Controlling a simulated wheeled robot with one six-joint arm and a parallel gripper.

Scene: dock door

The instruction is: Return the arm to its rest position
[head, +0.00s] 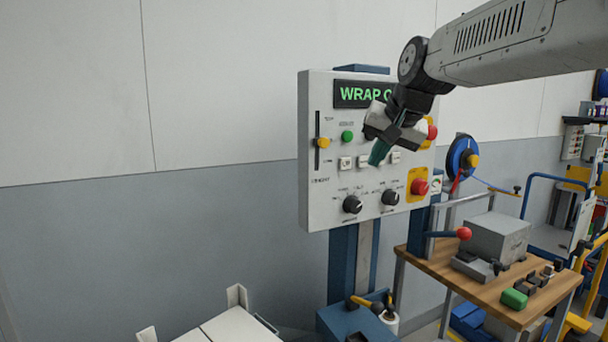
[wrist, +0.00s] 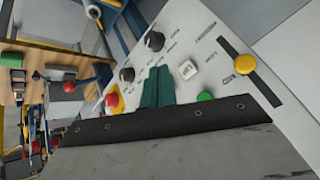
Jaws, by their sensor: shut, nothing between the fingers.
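My gripper (head: 379,154) hangs from my arm in front of the control panel (head: 320,205) in the head view, its teal fingers pointing down and slightly left. The fingers are shut with nothing between them. In the wrist view the shut teal fingers (wrist: 157,88) show against the panel face (wrist: 195,25). The gripper hides part of the panel's display and some controls behind it. I cannot tell whether the fingertips touch the panel; no pressed control shows.
The panel carries a yellow slider (head: 323,143), a green button (head: 347,137), black knobs (head: 352,204) and a red button (head: 419,187). A wooden workbench (head: 420,268) with a grey box (head: 497,237) stands at right. Open wall lies left of the panel.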

